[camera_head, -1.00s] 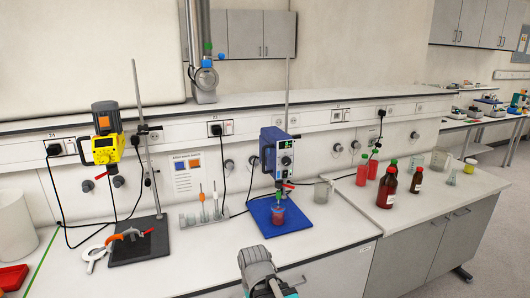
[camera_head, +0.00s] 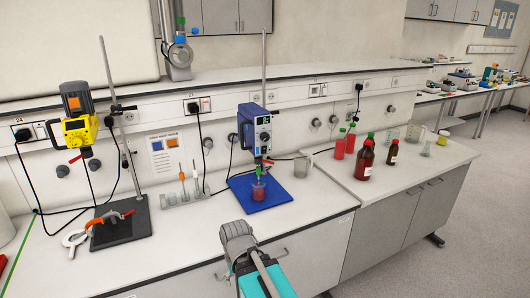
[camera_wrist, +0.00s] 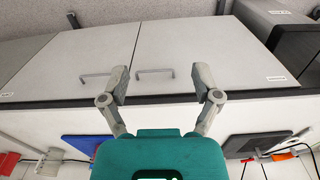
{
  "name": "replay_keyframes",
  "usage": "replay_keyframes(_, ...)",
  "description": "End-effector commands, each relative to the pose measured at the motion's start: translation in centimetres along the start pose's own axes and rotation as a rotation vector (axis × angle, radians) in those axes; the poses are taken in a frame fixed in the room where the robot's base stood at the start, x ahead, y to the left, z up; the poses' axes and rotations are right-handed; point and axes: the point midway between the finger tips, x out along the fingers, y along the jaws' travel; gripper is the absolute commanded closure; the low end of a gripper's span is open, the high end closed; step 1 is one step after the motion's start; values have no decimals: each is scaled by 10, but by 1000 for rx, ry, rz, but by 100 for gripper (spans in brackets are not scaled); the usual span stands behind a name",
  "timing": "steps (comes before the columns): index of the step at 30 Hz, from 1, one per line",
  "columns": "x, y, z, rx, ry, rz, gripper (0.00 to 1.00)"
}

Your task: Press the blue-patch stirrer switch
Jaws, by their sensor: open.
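The blue stirrer (camera_head: 255,128) hangs on a stand over a blue mat (camera_head: 284,198) on the bench, with a display and knobs on its front. Its shaft reaches into a beaker of red liquid (camera_head: 258,191). A switch on it is too small to make out. The blue mat also shows at the lower left of the wrist view (camera_wrist: 88,142). My gripper (camera_wrist: 161,84) is open and empty in the wrist view, its fingers wide apart against the cabinet fronts.
A yellow stirrer (camera_head: 76,130) stands at the left over a dark plate (camera_head: 120,232). A notice with blue and orange squares (camera_head: 165,155) hangs between the stirrers, above a rack (camera_head: 183,196). Red-brown bottles (camera_head: 366,160) stand right.

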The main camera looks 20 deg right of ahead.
Motion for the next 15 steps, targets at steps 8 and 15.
replay_keyframes(8,1,14,-18,7,64,42,81)
replay_keyframes(15,-2,55,-59,11,227,156,100)
